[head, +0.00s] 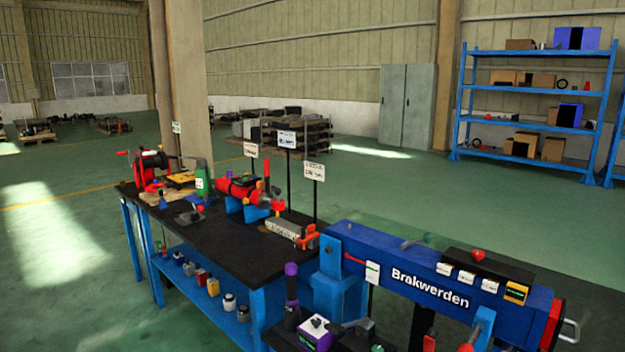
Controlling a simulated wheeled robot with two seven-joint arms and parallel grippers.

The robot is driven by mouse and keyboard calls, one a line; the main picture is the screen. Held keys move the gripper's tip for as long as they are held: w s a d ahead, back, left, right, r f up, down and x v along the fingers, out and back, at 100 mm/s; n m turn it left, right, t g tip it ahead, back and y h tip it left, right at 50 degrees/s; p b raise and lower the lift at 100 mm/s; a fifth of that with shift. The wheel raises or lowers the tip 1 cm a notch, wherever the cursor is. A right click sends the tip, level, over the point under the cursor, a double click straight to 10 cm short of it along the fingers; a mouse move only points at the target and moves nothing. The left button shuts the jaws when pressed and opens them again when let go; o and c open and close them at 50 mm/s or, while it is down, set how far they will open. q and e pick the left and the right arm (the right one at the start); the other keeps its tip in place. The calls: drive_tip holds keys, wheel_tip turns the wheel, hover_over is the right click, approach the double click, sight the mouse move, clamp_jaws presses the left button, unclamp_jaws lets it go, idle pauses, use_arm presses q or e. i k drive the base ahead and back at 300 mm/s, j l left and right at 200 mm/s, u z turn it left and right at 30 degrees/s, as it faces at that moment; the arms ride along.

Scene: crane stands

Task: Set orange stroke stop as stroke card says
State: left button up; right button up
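Neither of my grippers shows in the head view. A red-orange clamp-like part (306,238) sits at the right end of a grey bar (283,228) on the black-topped bench; I cannot tell whether it is the stroke stop. Small white cards stand on posts behind the bench: a left card (251,150), a middle card (287,139) and a right card (314,171). Their writing is too small to read, so I cannot tell which is the stroke card.
The black bench (233,250) also holds a red-and-blue assembly (245,192) and a red hand-cranked device (149,170). Several small containers line its lower blue shelf (240,328). A purple box (318,334) stands at the front. Green floor (60,230) is open at left.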

sight(311, 233)
drive_tip(key=i+j, duration=0.2)
drive_tip(key=j, duration=0.2)
drive_tip(key=i+j, duration=0.2)
drive_tip(key=j, duration=0.2)
drive_tip(key=i+j+u, duration=0.1)
drive_tip(key=j, duration=0.3)
drive_tip(key=i+j, duration=0.5)
drive_tip(key=j, duration=0.3)
drive_tip(key=i+j, duration=0.25)
drive_tip(key=j, duration=0.15)
drive_tip(key=k+u, duration=0.05)
